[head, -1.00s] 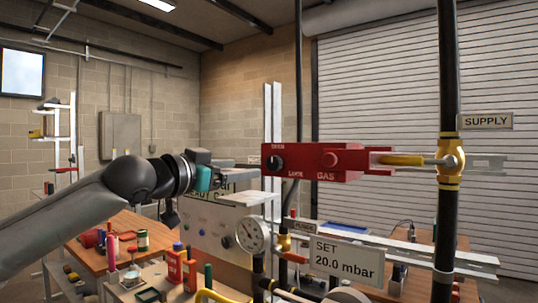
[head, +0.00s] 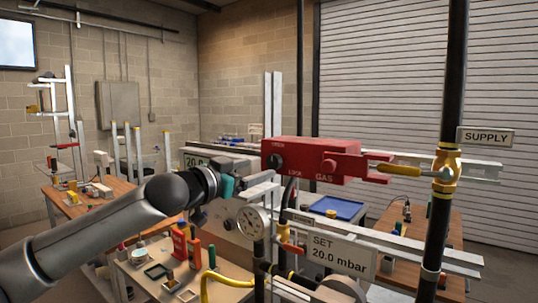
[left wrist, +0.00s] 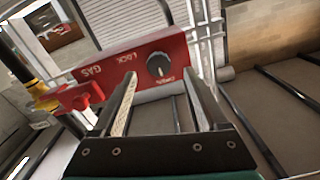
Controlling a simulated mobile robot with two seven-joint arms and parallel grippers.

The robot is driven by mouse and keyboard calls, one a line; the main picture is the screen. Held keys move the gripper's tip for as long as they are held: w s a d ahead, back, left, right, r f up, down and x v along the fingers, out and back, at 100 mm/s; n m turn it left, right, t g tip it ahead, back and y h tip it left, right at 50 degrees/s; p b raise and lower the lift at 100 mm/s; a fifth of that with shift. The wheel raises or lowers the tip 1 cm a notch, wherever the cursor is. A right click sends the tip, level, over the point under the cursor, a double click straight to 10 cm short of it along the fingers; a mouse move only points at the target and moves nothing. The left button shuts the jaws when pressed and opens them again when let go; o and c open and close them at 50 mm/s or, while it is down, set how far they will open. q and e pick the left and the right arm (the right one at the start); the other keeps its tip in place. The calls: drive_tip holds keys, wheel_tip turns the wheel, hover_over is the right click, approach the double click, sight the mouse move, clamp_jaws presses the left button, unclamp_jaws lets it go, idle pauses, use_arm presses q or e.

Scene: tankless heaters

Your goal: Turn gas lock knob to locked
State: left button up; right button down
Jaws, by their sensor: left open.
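The red gas lock box (head: 310,158) carries a black round knob (head: 276,162) on its left part, with lettering above it and "LOCK" below right. In the left wrist view the knob (left wrist: 159,65) shows a pale pointer mark aimed toward the small label at the box's edge, not toward "LOCK". My left gripper (head: 258,180) is just left of and slightly below the knob. In the left wrist view the open left gripper (left wrist: 158,78) has its fingertips either side of the knob in the picture; contact cannot be told. My right gripper is not in view.
A yellow valve handle (head: 398,170) and a black supply pipe (head: 447,120) stand right of the box. A pressure gauge (head: 252,222) and a "SET 20.0 mbar" sign (head: 342,254) sit below it. A cluttered bench (head: 190,280) lies under my left arm.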

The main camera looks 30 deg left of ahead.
sight(272, 164)
use_arm(q)
drive_tip(key=w, duration=0.1)
drive_tip(key=w+p, duration=0.2)
drive_tip(key=shift+w+d+r, duration=0.2)
drive_tip(key=shift+w+d, duration=0.05)
drive_tip(key=shift+w, duration=0.15)
drive_tip(key=shift+w+d+f, duration=0.1)
drive_tip(key=shift+w+f, duration=0.05)
drive_tip(key=shift+w, duration=0.85)
clamp_jaws()
